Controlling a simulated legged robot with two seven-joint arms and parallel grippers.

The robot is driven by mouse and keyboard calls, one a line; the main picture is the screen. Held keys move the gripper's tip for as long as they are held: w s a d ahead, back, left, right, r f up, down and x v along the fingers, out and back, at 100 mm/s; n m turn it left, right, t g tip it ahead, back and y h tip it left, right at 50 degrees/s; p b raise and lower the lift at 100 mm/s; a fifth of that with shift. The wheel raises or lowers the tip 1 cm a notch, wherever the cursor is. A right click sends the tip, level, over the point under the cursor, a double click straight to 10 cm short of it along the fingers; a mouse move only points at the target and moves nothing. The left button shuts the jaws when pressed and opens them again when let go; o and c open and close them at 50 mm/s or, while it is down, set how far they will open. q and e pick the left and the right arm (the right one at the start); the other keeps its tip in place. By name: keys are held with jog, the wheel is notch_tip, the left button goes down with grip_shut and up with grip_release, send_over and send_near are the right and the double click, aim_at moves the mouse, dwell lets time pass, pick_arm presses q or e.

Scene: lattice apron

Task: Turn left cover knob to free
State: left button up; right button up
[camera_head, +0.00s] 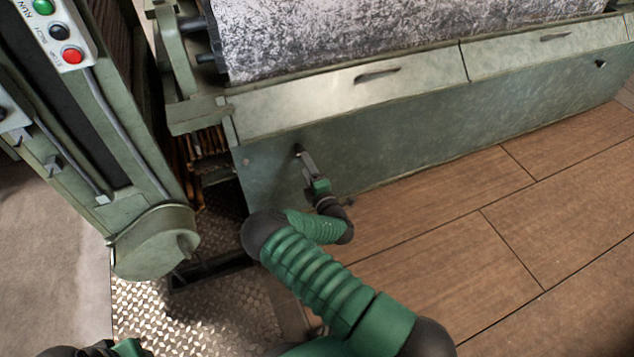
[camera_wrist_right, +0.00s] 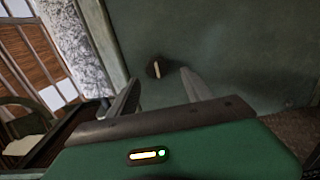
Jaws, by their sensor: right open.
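The left cover knob is a small dark knob (camera_wrist_right: 152,69) on the green front cover panel (camera_head: 420,135). In the right wrist view it has a pale bar running nearly upright in the picture. My right gripper (camera_head: 301,157) is at the knob near the panel's left end. In the right wrist view my right gripper (camera_wrist_right: 160,77) is open, with the knob between and slightly beyond its fingertips. Whether the fingers touch the knob cannot be told. Only a bit of my left arm shows at the bottom left edge; its fingers do not show.
A second dark knob (camera_head: 600,64) is at the panel's far right. Above are pale cover flaps with a slot handle (camera_head: 377,75) and a speckled roller (camera_head: 400,30). A green machine column (camera_head: 150,238) with push buttons stands left. Wooden floor (camera_head: 480,260) is clear at right.

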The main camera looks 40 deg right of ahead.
jog(key=p+v, duration=0.3)
jog(key=v, duration=0.8)
jog(key=shift+s+a, duration=0.2)
jog(key=shift+s, duration=0.05)
